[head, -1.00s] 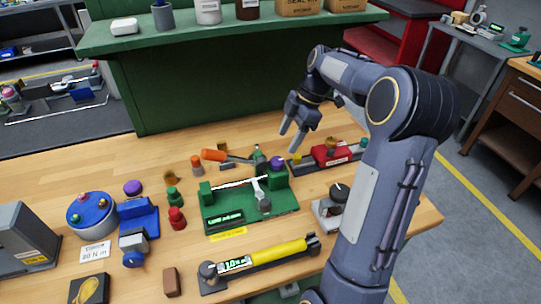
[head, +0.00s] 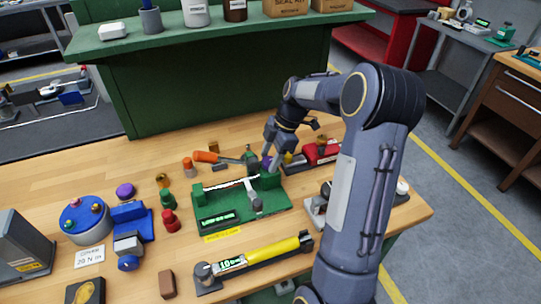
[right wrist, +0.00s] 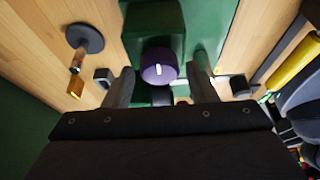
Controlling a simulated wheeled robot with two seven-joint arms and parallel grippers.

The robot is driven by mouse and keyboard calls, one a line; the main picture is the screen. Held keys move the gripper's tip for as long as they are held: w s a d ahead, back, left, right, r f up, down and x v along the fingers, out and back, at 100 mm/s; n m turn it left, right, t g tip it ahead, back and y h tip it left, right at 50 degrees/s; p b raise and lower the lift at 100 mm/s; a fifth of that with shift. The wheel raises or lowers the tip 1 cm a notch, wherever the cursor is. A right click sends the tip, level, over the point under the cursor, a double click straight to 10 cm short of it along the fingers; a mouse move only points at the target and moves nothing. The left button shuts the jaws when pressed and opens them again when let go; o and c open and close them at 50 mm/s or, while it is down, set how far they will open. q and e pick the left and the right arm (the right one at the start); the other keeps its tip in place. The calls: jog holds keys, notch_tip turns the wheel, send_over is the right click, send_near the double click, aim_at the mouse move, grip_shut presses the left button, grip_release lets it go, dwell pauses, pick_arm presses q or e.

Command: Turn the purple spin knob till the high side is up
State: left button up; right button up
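The purple spin knob (right wrist: 158,66) shows in the right wrist view as a round cap with a short white mark. It sits on the green fixture (right wrist: 190,20), which stands on the bench in the head view (head: 280,207). In the head view the knob is mostly hidden by my right gripper (head: 267,162). In the wrist view my right gripper (right wrist: 161,75) is open, one finger on each side of the knob, with a small gap visible on both sides. Which side of the knob is high cannot be told. My left gripper is out of view.
An orange-handled tool (head: 208,157) lies just left of the gripper. A red block device (head: 320,152) lies to the right. A yellow torque tool (head: 270,252) lies in front of the fixture. Blue, green and red parts stand at left.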

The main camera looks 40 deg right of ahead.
jog(key=c, duration=0.8)
